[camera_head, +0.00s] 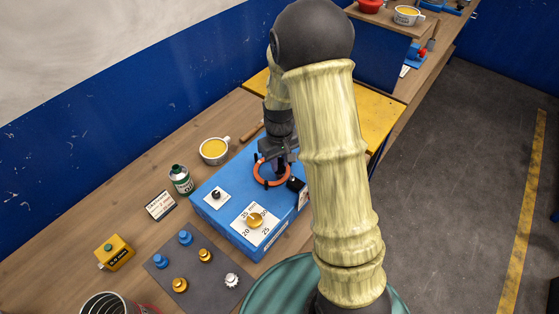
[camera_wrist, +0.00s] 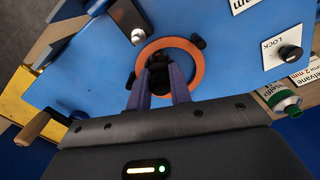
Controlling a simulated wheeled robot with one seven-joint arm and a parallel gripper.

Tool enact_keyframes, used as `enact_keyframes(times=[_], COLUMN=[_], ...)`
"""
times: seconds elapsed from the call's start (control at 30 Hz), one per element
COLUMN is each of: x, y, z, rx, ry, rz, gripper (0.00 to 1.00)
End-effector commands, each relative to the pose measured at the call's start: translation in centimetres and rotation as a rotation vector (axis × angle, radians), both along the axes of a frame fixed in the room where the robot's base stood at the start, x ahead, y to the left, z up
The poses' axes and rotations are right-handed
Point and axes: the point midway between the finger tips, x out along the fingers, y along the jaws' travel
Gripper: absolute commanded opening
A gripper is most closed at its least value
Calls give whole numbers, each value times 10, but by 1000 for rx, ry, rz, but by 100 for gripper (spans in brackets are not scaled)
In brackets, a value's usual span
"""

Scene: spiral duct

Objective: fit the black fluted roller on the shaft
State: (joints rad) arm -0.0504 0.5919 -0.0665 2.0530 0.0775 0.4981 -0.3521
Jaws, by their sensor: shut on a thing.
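My gripper (camera_wrist: 160,88) is shut on a small dark piece, the black fluted roller (camera_wrist: 158,66), at its fingertips. The roller is in front of the opening of the orange ring (camera_wrist: 202,68) on the blue machine (camera_wrist: 95,75). The shaft is not visible; the roller and fingers cover the middle of the ring. I cannot tell whether the roller is around a shaft or only in front of it. In the head view my gripper (camera_head: 275,160) is over the orange ring (camera_head: 259,179), and the roller is hard to make out.
A dark mat (camera_head: 208,284) holds blue and gold rollers and a white fluted one. A gold dial (camera_head: 254,220) and a LOCK knob (camera_wrist: 289,53) are on the machine. A green bottle (camera_head: 181,180), a cup (camera_head: 214,150) and a yellow box (camera_head: 115,252) stand on the bench.

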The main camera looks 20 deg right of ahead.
Motion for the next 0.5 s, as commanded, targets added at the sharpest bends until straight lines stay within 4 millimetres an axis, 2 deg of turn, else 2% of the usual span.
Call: enact_keyframes(times=[0.23,0.27,0.37,0.4,0.5], x=[-1,-1,-1,-1,0], y=[0,0,0,0,0], z=[-1,-1,-1,-1,-1], rx=[-1,-1,-1,-1,-1], ry=[2,2,2,2,2], rz=[0,0,0,0,0], gripper=[0,23,42,46,46])
